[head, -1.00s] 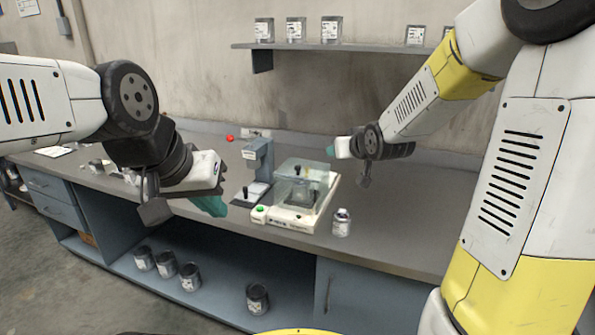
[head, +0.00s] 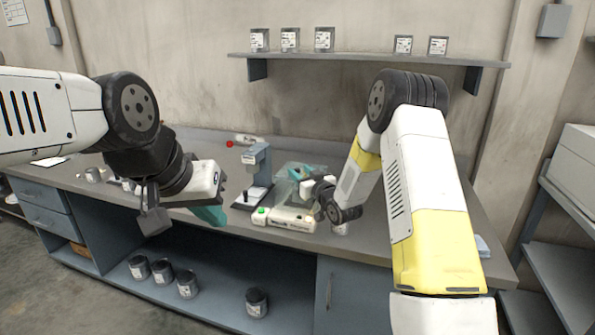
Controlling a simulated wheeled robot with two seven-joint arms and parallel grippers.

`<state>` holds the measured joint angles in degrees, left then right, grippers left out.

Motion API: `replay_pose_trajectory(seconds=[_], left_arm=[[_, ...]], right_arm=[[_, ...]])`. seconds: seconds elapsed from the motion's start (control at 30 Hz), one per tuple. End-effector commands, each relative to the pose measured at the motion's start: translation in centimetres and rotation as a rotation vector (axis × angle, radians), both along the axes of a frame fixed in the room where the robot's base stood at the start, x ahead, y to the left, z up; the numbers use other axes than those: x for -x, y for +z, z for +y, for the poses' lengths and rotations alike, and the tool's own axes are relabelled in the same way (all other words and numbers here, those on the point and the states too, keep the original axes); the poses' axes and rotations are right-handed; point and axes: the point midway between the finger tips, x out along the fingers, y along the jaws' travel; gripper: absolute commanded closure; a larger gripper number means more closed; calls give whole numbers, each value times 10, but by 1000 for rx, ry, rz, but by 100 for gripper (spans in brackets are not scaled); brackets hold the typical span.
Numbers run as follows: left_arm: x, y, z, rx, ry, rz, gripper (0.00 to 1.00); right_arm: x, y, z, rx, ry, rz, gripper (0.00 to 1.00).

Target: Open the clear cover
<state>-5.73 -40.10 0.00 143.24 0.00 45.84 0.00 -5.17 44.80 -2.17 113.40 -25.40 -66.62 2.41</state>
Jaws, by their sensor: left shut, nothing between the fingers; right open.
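The clear cover (head: 284,187) stands on a white bench device (head: 284,222) with a green button, and appears down; its right part is hidden. My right gripper (head: 299,173) is at the top of the cover, its teal fingertips overlapping it in the head view. I cannot tell whether they touch it. It is open. My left gripper (head: 209,215) is shut and empty, in front of the bench to the left of the device.
A grey stand instrument (head: 257,175) is just left of the device. A small jar (head: 340,229) is at its right, partly hidden by my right arm. A shelf (head: 380,61) with several tins is on the wall. Several dark tins (head: 187,284) stand below the bench.

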Motion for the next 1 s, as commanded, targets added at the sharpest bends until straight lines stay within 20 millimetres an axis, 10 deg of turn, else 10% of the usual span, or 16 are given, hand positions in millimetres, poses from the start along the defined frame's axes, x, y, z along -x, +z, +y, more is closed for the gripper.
replay_pose_trajectory(seconds=[0.5,0.73,1.0], left_arm=[[0,0,0,0,0,0,100],[0,0,0,0,0,0,100],[0,0,0,0,0,0,100]], right_arm=[[-24,0,12,1,-1,2,57],[-24,0,12,1,-1,2,98],[-24,0,12,1,-1,2,100]])
